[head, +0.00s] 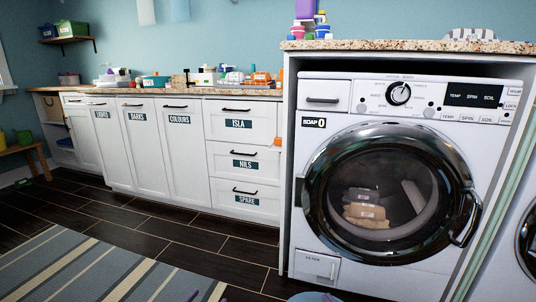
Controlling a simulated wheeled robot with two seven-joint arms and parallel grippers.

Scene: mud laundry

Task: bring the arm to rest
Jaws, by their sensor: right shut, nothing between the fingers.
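My left gripper cannot be made out in the head view.
A white washing machine (330,88) with its round door shut stands at right under a granite counter (400,46). White cabinets (205,150) with labelled fronts line the wall. A striped rug (75,265) lies at lower left. The dark tiled floor (190,235) between is clear.

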